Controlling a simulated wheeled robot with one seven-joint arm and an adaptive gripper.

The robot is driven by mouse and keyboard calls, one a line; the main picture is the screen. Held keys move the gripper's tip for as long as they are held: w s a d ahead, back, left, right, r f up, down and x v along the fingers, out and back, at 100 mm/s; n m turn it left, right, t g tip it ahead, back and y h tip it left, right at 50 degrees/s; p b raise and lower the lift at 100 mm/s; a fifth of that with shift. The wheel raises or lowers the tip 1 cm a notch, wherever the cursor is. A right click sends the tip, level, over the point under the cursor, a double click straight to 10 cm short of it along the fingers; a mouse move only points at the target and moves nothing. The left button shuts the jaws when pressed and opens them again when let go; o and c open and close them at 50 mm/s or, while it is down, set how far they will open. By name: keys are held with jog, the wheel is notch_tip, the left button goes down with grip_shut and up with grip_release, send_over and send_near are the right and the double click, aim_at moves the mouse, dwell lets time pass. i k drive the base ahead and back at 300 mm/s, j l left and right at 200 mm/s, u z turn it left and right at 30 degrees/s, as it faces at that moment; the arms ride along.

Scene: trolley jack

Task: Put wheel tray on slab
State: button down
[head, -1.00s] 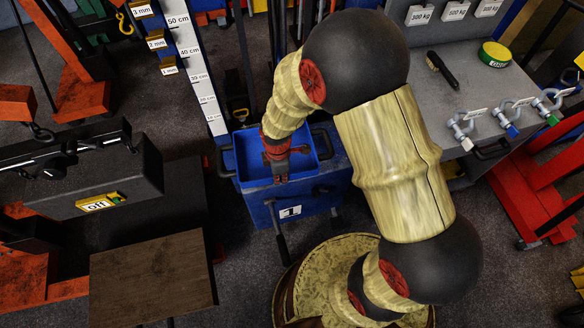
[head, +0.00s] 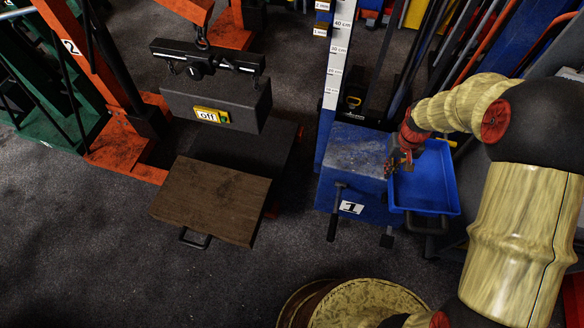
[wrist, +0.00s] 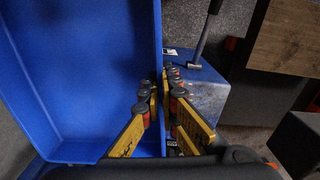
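The wheel tray is an empty blue tray (head: 428,182) with dark handles. It also fills the left of the wrist view (wrist: 85,75). My gripper (head: 402,162) is at its left wall. In the wrist view my gripper's yellow fingers (wrist: 160,105) stand on both sides of that wall and look closed on it. The tray is beside the blue number 1 block (head: 358,160), partly past its right edge; whether it touches the block cannot be told. A dark grey slab (head: 240,103) with an "off" label hangs from a crane bar. No other slab is clearly identifiable.
A brown wooden board (head: 210,200) lies below the hanging slab. An orange crane (head: 95,80) stands at the left. A white centimetre scale (head: 339,55) rises behind the block. Levers (head: 338,210) stick out in front of it. Dark floor is free at the lower left.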

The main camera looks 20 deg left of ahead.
aim_at(207, 202)
jog(key=j+u, duration=0.15)
jog(key=u, duration=0.25)
jog(key=j+u, duration=0.15)
jog(key=u, duration=0.25)
jog(key=j+u, duration=0.15)
jog(key=u, duration=0.2)
jog(key=i+j+u, duration=0.15)
jog(key=j, duration=0.25)
jog(key=i+j+u, duration=0.15)
jog(key=j, duration=0.25)
jog(key=i+j+u, duration=0.15)
jog(key=j, duration=0.25)
jog(key=i+j+u, duration=0.15)
jog(key=i+j, duration=0.15)
